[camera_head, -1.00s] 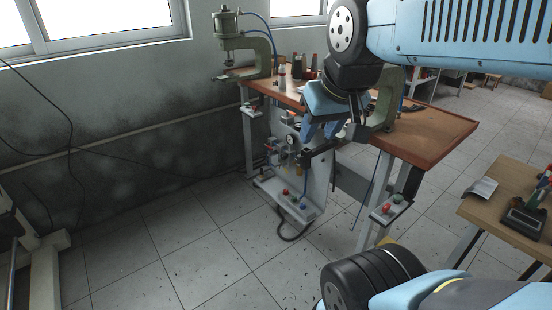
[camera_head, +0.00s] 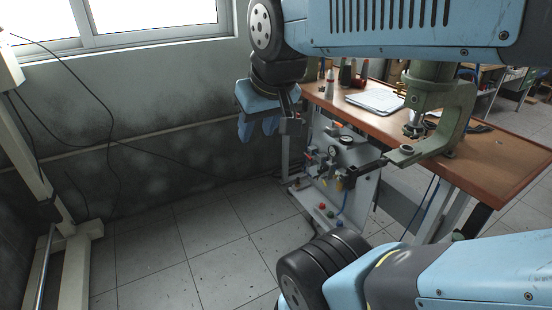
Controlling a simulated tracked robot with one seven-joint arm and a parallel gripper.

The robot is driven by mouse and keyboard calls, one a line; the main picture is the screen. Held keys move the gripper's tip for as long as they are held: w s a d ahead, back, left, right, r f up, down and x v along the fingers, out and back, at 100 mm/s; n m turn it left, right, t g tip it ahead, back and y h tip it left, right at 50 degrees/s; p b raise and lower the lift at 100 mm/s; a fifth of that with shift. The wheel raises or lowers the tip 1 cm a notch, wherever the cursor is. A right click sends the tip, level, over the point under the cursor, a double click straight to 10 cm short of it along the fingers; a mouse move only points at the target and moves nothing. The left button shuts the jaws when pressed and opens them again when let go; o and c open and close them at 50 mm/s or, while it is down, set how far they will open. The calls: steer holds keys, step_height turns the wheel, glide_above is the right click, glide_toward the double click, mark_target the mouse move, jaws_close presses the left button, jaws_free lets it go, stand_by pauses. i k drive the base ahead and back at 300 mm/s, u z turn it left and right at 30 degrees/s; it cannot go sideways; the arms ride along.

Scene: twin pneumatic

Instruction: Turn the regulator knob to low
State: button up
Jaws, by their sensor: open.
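The pneumatic unit (camera_head: 338,165) is on a grey panel below the workbench, in the middle of the head view. A round gauge (camera_head: 346,141) shows near its top, with small red parts (camera_head: 308,157) at its left. The regulator knob is too small to tell apart, and its setting cannot be read. My gripper (camera_head: 258,130) hangs left of the unit, fingers pointing down, apart from it. It is open with nothing between its blue fingers.
The workbench (camera_head: 495,165) carries a green press (camera_head: 450,105), papers (camera_head: 376,101) and bottles. A foot plate with red and green buttons (camera_head: 328,213) sits low under the bench. A white frame (camera_head: 70,245) stands at the left. The floor between is clear.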

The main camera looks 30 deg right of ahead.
mark_target(323, 168)
steer(key=i, duration=1.5)
steer(key=z, duration=0.75)
steer(key=k, duration=0.85)
steer(key=z, duration=0.2)
steer(key=i, duration=0.85)
steer(key=u, duration=0.1)
